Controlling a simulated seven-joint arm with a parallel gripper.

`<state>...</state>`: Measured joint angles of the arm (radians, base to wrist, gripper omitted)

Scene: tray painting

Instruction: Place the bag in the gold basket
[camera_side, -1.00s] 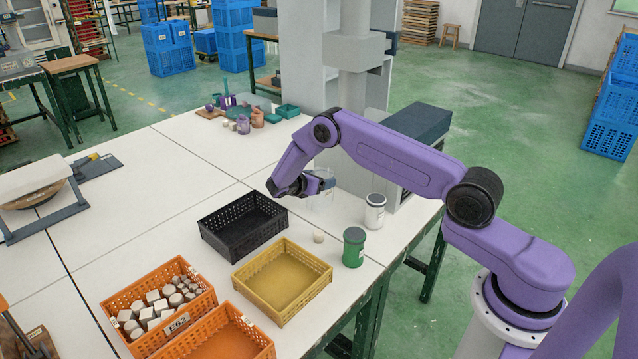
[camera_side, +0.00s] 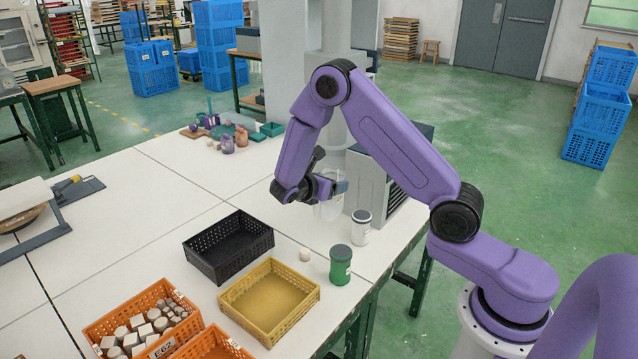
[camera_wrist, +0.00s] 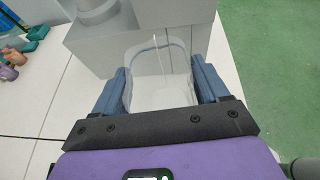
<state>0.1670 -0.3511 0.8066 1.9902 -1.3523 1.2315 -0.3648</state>
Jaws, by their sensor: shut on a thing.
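The bag (camera_side: 331,208) is clear and nearly see-through. My gripper (camera_side: 337,188) is shut on it, and the bag hangs at the fingers beside the grey machine. In the wrist view the bag (camera_wrist: 158,72) fills the space between the two blue fingers of my gripper (camera_wrist: 160,90). I cannot tell how far its bottom is from the table. The gold basket (camera_side: 269,332) stands near the table's front edge, below and left of my gripper. It looks empty.
A black basket (camera_side: 203,263) stands behind and left of the gold one. A green jar (camera_side: 341,268), a white jar (camera_side: 360,230) and a small pale piece (camera_side: 305,254) are nearby. Orange crates (camera_side: 95,328) stand front left. The grey machine (camera_side: 366,180) is close behind the bag.

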